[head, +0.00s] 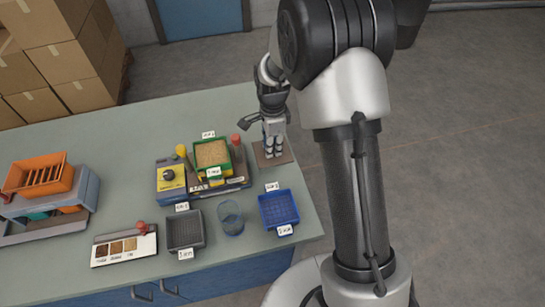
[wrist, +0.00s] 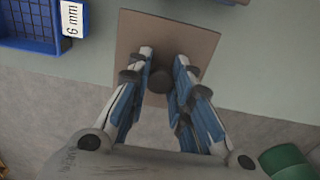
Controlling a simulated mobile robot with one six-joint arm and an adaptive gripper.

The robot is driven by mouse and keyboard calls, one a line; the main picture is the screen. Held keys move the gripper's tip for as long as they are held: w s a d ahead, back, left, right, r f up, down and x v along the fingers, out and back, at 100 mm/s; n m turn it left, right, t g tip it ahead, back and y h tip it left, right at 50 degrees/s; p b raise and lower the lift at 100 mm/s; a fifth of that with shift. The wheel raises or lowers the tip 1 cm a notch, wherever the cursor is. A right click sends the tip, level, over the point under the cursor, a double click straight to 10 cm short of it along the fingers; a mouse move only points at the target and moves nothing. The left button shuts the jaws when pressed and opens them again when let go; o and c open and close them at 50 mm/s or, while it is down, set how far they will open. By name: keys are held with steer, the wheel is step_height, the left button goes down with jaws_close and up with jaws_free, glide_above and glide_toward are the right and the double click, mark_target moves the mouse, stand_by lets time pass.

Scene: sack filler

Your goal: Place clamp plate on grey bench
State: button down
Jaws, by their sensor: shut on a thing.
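The clamp plate is a flat brown square (head: 263,161) with a dark round knob in its middle. My gripper (head: 273,148) is above the plate, near the bench's right edge. In the wrist view my gripper (wrist: 161,73) is shut on the knob of the clamp plate (wrist: 187,37), one finger on each side. The plate's near part is hidden behind the fingers. The grey bench (head: 95,140) has a grey-green top, which also shows in the wrist view (wrist: 265,50). The plate overlaps the bench top and its edge in the wrist view; I cannot tell whether it touches.
A blue tray (head: 279,209), a clear cup (head: 230,218) and a dark tray (head: 184,231) stand in front. A green bin (head: 212,154) sits on a yellow-and-grey machine left of my gripper. An orange sieve unit (head: 40,175) is far left. The back left top is clear.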

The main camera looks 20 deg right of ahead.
steer(key=shift+f+b, duration=0.65)
steer(key=shift+f, duration=1.65)
steer(key=shift+f, duration=0.15)
steer(key=c, duration=1.4)
jaws_free()
steer(key=shift+c, duration=0.2)
